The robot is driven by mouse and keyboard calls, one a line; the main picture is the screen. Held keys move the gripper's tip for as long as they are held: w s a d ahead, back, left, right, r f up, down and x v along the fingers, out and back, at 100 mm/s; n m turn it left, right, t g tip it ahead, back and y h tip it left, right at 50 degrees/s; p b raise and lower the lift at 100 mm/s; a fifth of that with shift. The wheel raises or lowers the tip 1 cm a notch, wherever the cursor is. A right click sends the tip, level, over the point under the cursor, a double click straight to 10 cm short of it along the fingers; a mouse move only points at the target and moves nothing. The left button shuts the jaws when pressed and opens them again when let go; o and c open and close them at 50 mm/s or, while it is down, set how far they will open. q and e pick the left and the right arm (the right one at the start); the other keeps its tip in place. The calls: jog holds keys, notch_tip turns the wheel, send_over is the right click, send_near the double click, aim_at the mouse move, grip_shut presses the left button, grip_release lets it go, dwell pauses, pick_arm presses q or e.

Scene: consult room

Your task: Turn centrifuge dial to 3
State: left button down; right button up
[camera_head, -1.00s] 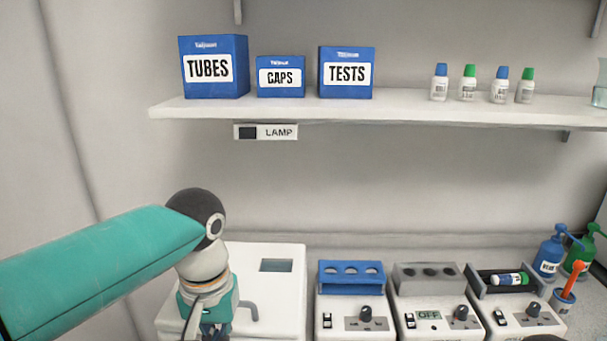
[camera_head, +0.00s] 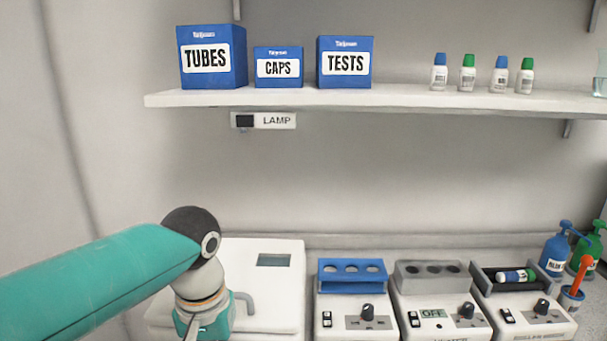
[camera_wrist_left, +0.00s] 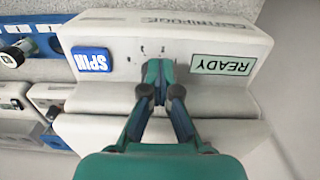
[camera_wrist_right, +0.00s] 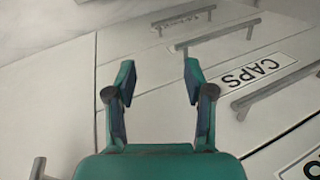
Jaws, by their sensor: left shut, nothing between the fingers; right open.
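The white centrifuge (camera_head: 278,290) stands at the bench's left end, partly behind my left arm in the head view. In the left wrist view its front panel (camera_wrist_left: 225,42) appears upside down, with a blue SPIN button (camera_wrist_left: 91,61) and a green READY display (camera_wrist_left: 222,65). My left gripper (camera_wrist_left: 161,82) is shut, its fingertips together at the panel between SPIN and READY. Small marks show on the panel just above the fingertips. I cannot make out the dial; the fingers cover that spot. My right gripper (camera_wrist_right: 158,85) is open and empty, facing drawer fronts.
Machines with knobs and switches stand right of the centrifuge: one with a blue rack (camera_head: 352,277), one reading OFF (camera_head: 432,314), one holding a tube (camera_head: 515,276). Pump bottles (camera_head: 556,254) stand far right. A shelf (camera_head: 400,97) with boxes runs above. A drawer reads CAPS (camera_wrist_right: 254,72).

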pick_arm(q)
jog(key=shift+s+d+f+p, duration=0.25)
jog(key=shift+d+f+p, duration=0.05)
jog(key=shift+f+p, duration=0.25)
dwell(0.4)
jog(key=shift+w+d+p, duration=0.15)
jog(key=shift+d+p, duration=0.35)
jog(key=shift+p, duration=0.15)
jog(key=shift+w+d, duration=0.1)
jog(key=shift+d, duration=0.1)
jog(key=shift+r, duration=0.1)
jog(key=shift+w+r, duration=0.1)
jog(key=shift+r, duration=0.05)
jog(key=shift+s+d, duration=0.15)
jog(key=shift+s, duration=0.1)
notch_tip(320, 180, up, 6)
jog(key=p, duration=0.6)
jog(key=shift+s, duration=0.15)
